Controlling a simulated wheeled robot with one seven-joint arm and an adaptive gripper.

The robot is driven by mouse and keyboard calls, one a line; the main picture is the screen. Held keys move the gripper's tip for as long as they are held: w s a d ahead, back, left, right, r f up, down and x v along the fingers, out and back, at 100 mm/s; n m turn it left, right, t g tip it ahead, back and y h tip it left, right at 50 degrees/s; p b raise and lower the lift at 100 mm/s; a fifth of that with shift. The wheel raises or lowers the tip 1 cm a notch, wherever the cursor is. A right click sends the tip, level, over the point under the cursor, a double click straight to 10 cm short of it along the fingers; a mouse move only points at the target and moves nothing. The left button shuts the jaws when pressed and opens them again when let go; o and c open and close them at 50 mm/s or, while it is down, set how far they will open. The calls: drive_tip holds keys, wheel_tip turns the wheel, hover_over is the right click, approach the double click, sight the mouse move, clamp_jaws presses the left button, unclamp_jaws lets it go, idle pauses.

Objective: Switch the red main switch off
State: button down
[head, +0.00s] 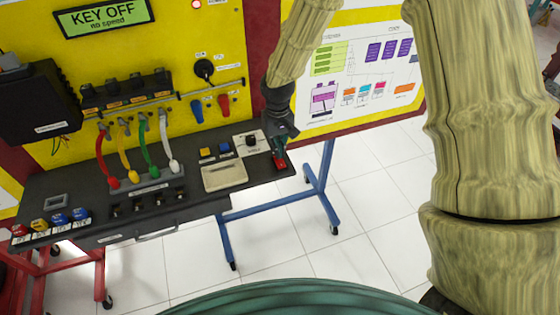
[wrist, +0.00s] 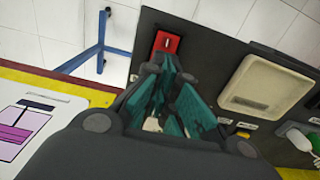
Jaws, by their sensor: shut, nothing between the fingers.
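The red main switch (head: 280,164) sits at the right end of the dark console shelf. My gripper (head: 282,149) is right at the switch, coming down from above. In the wrist view my gripper (wrist: 162,68) has its teal fingers pointing at the switch, with the tips over its near edge. The fingers are shut and hold nothing. I cannot tell whether they touch the switch. Its lever position is hidden or too small to read.
A white plate with a black knob (head: 251,142), a beige box (head: 224,176) and coloured plugs (head: 147,173) stand left of the switch. The yellow panel (head: 222,55) rises behind, with a display reading KEY OFF (head: 100,16). A blue stand (head: 281,207) is below; white floor lies in front.

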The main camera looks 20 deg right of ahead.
drive_tip(key=shift+s+f+b, duration=0.1)
drive_tip(key=shift+f+b, duration=0.45)
drive_tip(key=shift+f, duration=0.65)
idle(1.0)
drive_tip(key=shift+r, duration=0.1)
drive_tip(key=shift+r+p, duration=2.65)
drive_tip(key=shift+r, duration=0.8)
drive_tip(key=shift+f, duration=0.1)
